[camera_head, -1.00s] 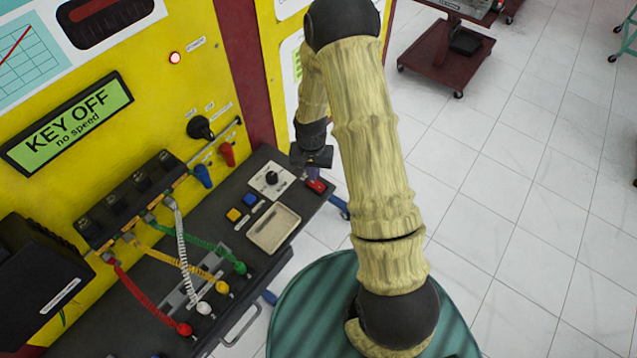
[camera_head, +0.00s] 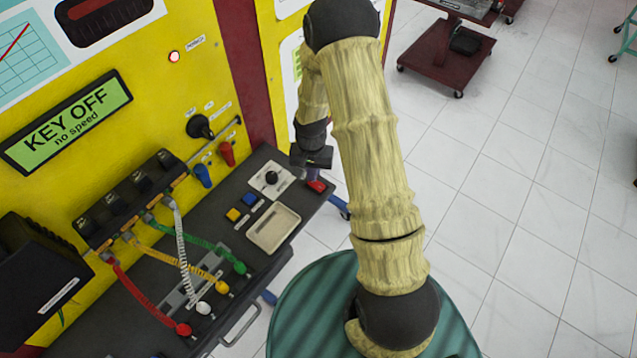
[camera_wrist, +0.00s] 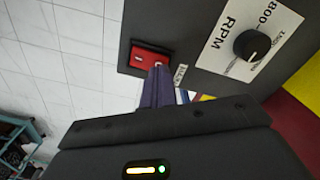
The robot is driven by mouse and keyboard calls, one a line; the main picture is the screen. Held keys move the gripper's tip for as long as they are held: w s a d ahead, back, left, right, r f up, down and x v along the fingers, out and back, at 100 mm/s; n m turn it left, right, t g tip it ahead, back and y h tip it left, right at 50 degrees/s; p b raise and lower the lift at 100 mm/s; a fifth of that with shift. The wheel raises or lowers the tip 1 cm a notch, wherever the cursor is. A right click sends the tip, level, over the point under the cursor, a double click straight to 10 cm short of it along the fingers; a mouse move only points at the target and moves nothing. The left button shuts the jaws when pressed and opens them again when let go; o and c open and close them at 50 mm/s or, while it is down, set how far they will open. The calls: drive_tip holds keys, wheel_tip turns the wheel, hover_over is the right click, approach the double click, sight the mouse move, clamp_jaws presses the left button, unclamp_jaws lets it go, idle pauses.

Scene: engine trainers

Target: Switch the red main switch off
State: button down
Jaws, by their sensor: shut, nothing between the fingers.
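The red main switch (camera_head: 317,186) sits at the right end of the dark console shelf. Nothing is between the fingers.
A black RPM knob (camera_wrist: 251,45) on a white plate is close to the right of the switch in the wrist view. A shallow beige tray (camera_head: 273,229), blue and yellow buttons and coiled leads are on the shelf. The display (camera_head: 67,121) reads "KEY OFF no speed".

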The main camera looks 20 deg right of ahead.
drive_tip(key=shift+f+b, duration=0.45)
drive_tip(key=shift+f, duration=0.25)
idle(0.4)
drive_tip(key=shift+r+p, duration=2.45)
drive_tip(key=shift+r, duration=1.05)
drive_tip(key=shift+r, duration=0.1)
drive_tip(key=s+r+n+t+b, duration=0.2)
drive_tip(key=s+r+n+b, duration=0.1)
drive_tip(key=s+r, duration=1.1)
wheel_tip(320, 180, up, 2)
drive_tip(key=shift+s+d+r+n+t, duration=0.2)
drive_tip(key=shift+s+r+n+t, duration=0.1)
drive_tip(key=shift+n, duration=0.6)
